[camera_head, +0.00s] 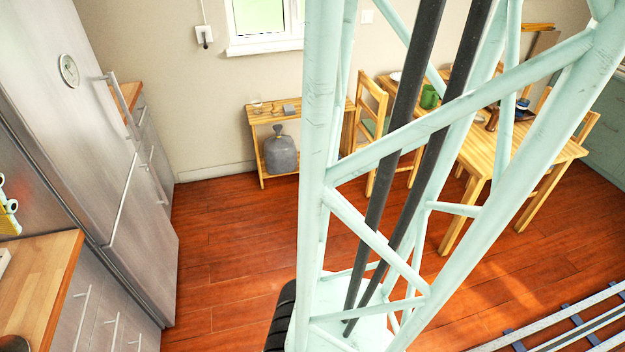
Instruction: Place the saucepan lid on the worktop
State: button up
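A wooden worktop (48,290) shows at the lower left, over steel drawer fronts. A dark rounded object (15,344) is cut off by the picture's bottom left corner at the worktop; I cannot tell whether it is a pan, a lid or something else. I cannot make out a saucepan lid elsewhere. My gripper is out of view, so its hold cannot be seen.
A tall steel fridge (100,130) stands beyond the worktop. A dining table (505,145) with chairs is at right. Rails (570,325) lie lower right. Open floor (225,260) lies between.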

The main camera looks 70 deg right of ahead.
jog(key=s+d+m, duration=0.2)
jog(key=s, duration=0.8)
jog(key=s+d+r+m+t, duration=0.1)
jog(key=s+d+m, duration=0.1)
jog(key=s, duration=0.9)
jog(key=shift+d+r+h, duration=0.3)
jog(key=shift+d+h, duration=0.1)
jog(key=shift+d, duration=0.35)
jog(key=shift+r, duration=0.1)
